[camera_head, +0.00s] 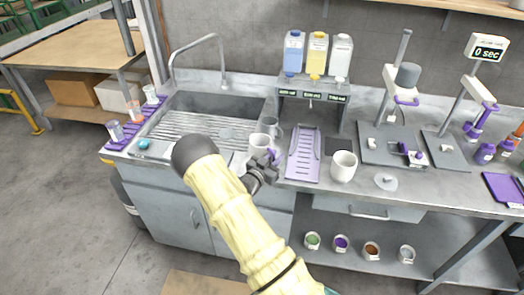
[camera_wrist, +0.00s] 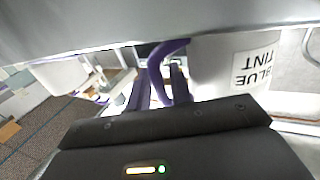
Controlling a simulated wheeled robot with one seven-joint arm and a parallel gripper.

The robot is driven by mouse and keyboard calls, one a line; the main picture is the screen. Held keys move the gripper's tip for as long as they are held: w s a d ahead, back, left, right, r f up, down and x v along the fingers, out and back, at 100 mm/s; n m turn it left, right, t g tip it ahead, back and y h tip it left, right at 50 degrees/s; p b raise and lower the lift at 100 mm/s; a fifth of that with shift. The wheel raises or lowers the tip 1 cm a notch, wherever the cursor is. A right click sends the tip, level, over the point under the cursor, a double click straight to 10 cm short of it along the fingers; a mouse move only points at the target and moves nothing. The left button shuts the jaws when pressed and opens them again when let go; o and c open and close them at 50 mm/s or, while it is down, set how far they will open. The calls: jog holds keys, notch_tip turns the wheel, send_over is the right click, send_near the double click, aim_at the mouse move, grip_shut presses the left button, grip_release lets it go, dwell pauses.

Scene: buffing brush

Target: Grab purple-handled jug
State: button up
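A white jug with a purple handle (camera_wrist: 155,72) fills the upper right of the wrist view; its white body (camera_wrist: 212,62) carries a label reading "BLUE TINT". In the head view this jug (camera_head: 259,142) stands on the counter just right of the sink, partly hidden by my gripper (camera_head: 272,163). In the wrist view my gripper (camera_wrist: 160,92) has its two fingers apart, with the lower part of the purple handle seen between them. I see some gap beside the handle; contact is not clear.
A grey mug (camera_head: 272,127) stands close behind the jug. A purple slatted tray (camera_head: 304,155) and another white jug (camera_head: 343,167) are to the right. The sink (camera_head: 200,118) is to the left. A dispenser (camera_head: 313,88) with three bottles stands behind.

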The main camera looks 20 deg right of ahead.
jog(key=shift+w+d, duration=0.45)
jog(key=shift+d, duration=0.1)
jog(key=shift+s, duration=0.1)
jog(key=shift+c, duration=0.4)
grip_shut()
jog(key=shift+r, duration=0.2)
notch_tip(320, 180, up, 10)
jog(key=b, duration=0.2)
jog(key=shift+f, duration=0.2)
dwell(0.8)
